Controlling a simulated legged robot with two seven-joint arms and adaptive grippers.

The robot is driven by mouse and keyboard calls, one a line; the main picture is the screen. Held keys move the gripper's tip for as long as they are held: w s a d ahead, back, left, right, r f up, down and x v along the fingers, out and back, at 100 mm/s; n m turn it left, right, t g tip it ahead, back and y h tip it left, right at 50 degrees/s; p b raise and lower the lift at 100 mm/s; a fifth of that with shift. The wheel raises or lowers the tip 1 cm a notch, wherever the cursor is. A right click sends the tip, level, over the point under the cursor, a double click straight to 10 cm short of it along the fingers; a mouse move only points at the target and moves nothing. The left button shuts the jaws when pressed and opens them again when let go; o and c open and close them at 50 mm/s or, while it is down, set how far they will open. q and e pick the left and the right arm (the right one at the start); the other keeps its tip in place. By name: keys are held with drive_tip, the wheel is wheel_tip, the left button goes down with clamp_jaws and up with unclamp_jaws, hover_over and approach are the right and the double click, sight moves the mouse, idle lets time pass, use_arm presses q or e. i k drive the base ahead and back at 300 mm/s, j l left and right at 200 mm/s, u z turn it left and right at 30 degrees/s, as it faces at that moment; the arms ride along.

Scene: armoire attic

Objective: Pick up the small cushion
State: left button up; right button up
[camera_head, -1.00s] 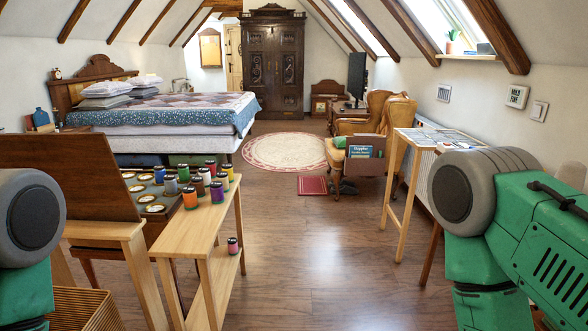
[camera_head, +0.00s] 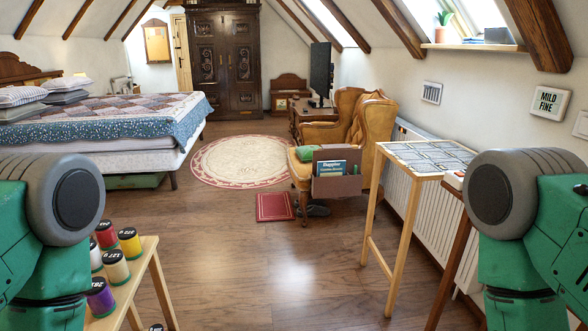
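A small green cushion (camera_head: 306,153) lies on the seat of the tan leather armchair (camera_head: 346,122), ahead and right of the middle. It is partly hidden by the brown pocket (camera_head: 337,184) with a blue book that hangs at the chair's side. It is small in view and well out of reach. Larger striped and grey pillows (camera_head: 24,96) lie on the bed at the left. Only the green and grey upper parts of my two arms show, at the left and right edges. Neither of my grippers is in view.
Bare wood floor (camera_head: 270,265) lies open ahead. A red flat item (camera_head: 275,207) and dark shoes (camera_head: 317,210) lie before the chair. A bench with thread spools (camera_head: 129,240) is close at left; a tall narrow table (camera_head: 425,157) stands at right.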

sight(305, 153)
drive_tip(key=i, duration=2.05)
drive_tip(key=i+z, duration=0.1)
drive_tip(key=i, duration=0.4)
drive_tip(key=i+j+z, duration=0.15)
drive_tip(key=i, duration=0.35)
drive_tip(key=i+j+z, duration=0.1)
drive_tip(key=i, duration=0.4)
drive_tip(key=i+j+z, duration=0.1)
drive_tip(key=i, duration=0.4)
drive_tip(key=i+j+z, duration=0.35)
drive_tip(key=i+z, duration=0.15)
drive_tip(key=i+j+z, duration=0.45)
drive_tip(key=i+j, duration=0.05)
drive_tip(key=j, duration=0.05)
